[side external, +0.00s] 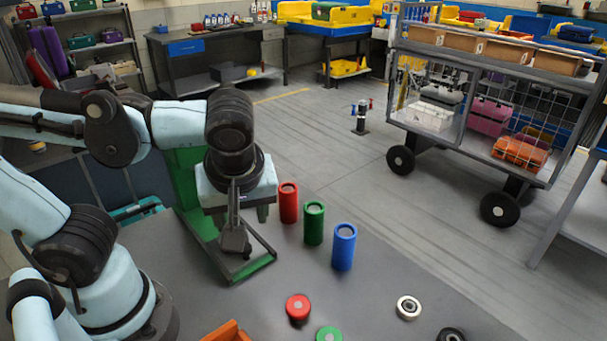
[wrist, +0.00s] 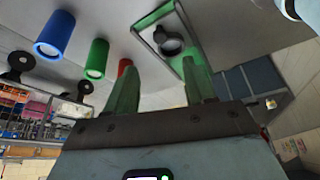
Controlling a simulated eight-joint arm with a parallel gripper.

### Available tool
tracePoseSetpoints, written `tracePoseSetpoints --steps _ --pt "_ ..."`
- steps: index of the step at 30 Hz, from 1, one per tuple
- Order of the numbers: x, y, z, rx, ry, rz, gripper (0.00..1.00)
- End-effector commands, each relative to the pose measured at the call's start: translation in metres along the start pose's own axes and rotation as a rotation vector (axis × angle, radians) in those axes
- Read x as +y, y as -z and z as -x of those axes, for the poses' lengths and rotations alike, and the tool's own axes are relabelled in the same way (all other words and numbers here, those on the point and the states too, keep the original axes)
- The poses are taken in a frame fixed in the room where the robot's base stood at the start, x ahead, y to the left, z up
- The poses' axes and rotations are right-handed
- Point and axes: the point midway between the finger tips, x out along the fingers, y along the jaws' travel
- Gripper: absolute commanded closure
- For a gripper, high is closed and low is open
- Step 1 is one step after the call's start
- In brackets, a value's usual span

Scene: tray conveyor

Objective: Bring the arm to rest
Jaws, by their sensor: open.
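My gripper (side external: 241,212) hangs above the table, at the end of my arm, left of three upright cylinders. In the wrist view my gripper (wrist: 162,75) shows two green fingers spread apart with nothing between them. Its body partly hides a green-edged frame (side external: 255,267) on the table, with a dark grey part (side external: 235,241) in it. The frame (wrist: 199,47) and the dark part (wrist: 168,45) also show beyond the fingers in the wrist view.
Red (side external: 288,203), green (side external: 314,223) and blue (side external: 344,247) cylinders stand close right of my gripper. A red cap (side external: 298,308), a green cap (side external: 329,334), a pale ring (side external: 408,307) and an orange bin (side external: 228,332) are nearer. A wheeled cart (side external: 480,148) stands beyond.

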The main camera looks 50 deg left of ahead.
Motion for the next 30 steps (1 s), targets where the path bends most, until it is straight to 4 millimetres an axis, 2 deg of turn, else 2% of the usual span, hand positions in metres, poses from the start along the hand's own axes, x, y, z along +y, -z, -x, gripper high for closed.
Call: tracePoseSetpoints --steps 6,10,20,30 --pt "0.001 0.0 -0.001 -0.006 -0.005 -0.014 0.46" --pt "0.005 0.002 -0.008 -0.041 -0.04 -0.107 0.46" --pt "0.032 0.019 -0.03 -0.083 -0.309 -0.574 0.46" --pt "0.053 0.053 -0.038 0.126 -0.539 -0.948 0.46"
